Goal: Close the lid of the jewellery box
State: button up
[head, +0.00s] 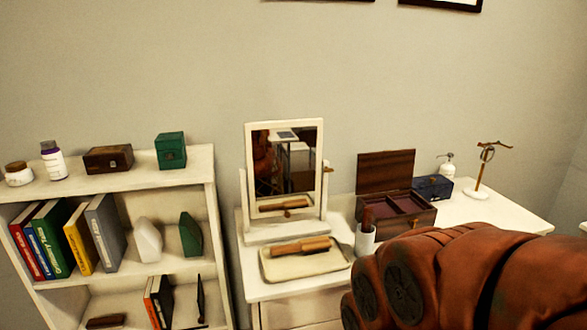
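The jewellery box (407,208) is dark brown wood and stands on the white dressing table, right of the mirror. Its lid (386,171) is open and stands about upright at the back of the box. The inside shows reddish compartments. A white cup with a dark brush in it partly hides the box's front left. My reddish-brown arm fills the lower right of the head view and covers part of the table in front of the box. My gripper's fingers cannot be made out.
A white cup (365,240) stands close before the box. A dark blue box (433,187), a white pump bottle (447,166) and a jewellery stand (482,175) are to its right. A mirror (286,165) and a tray (273,266) with a brush are left. A shelf (190,158) stands farther left.

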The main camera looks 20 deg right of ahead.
aim_at(390, 170)
jog(key=z, duration=1.55)
jog(key=i, duration=1.3)
jog(key=u, duration=1.5)
